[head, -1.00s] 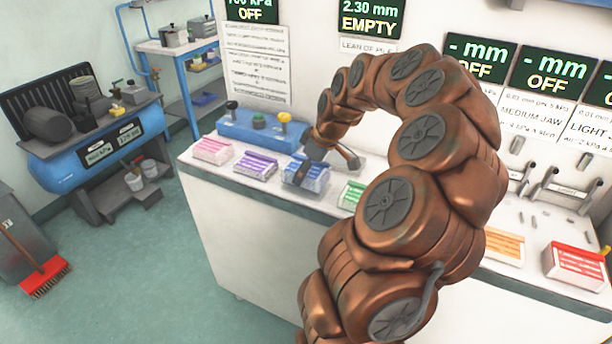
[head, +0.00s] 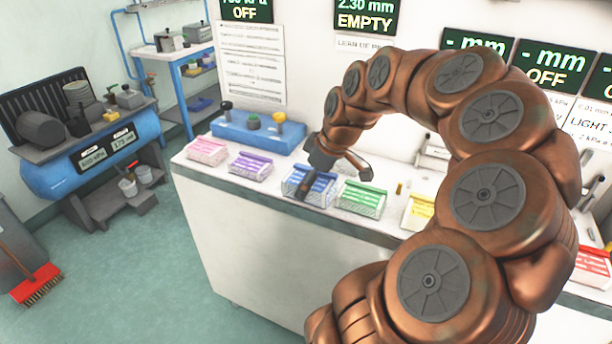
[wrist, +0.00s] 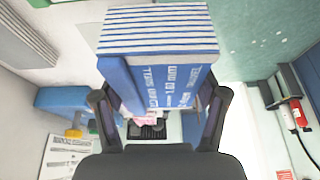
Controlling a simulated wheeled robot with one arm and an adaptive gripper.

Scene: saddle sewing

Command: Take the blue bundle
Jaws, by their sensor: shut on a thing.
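The blue bundle (head: 325,186) is a stack of pale sheets with a blue band, in the row at the bench's front edge in the head view. My gripper (head: 313,182) reaches down over it, with one dark finger against its front. In the wrist view the bundle (wrist: 165,75) fills the space between the two dark fingers of my gripper (wrist: 160,100), which is shut on it.
A purple bundle (head: 250,166) and a pink one (head: 206,151) lie to the left, a green bundle (head: 360,198) close on the right, then a yellow one (head: 419,211). A blue control box (head: 258,134) with knobs stands behind. Open floor (head: 150,265) lies left of the bench.

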